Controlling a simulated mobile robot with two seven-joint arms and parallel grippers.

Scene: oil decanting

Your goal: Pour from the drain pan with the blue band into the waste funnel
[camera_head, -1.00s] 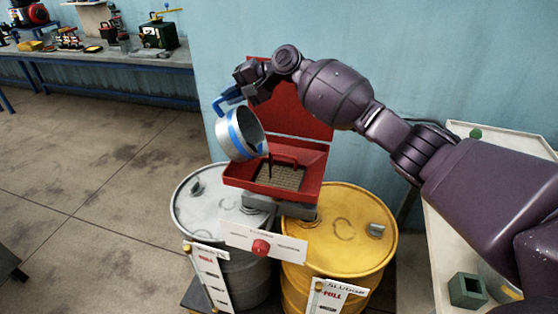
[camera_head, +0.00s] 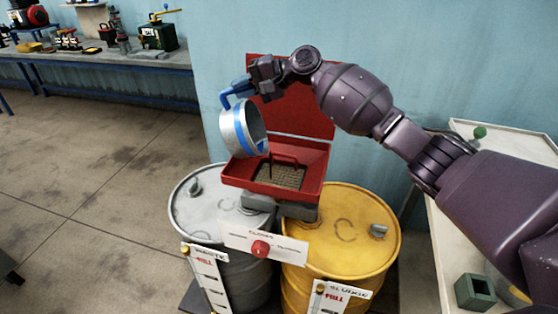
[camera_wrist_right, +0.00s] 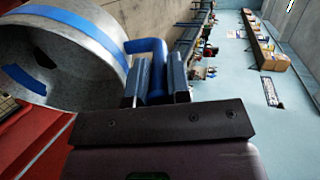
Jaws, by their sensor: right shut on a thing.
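The drain pan (camera_head: 233,133) is a silver round vessel with a blue band and a blue handle. It is tipped steeply on its side above the left part of the red waste funnel (camera_head: 228,172), mouth facing right and down. A thin dark line below its lip may be a stream or part of the funnel; I cannot tell. My right gripper (camera_head: 246,85) is shut on the blue handle. In the right wrist view the fingers (camera_wrist_right: 157,82) hold the handle, with the pan (camera_wrist_right: 95,70) at left and some dark inside. My left gripper is not in view.
The funnel has a raised red lid (camera_head: 295,108) behind and a mesh floor. It sits over a grey drum (camera_head: 205,215) and a yellow drum (camera_head: 350,255). A white sign with a red knob (camera_head: 261,249) is in front. A pale table (camera_head: 450,270) stands at right.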

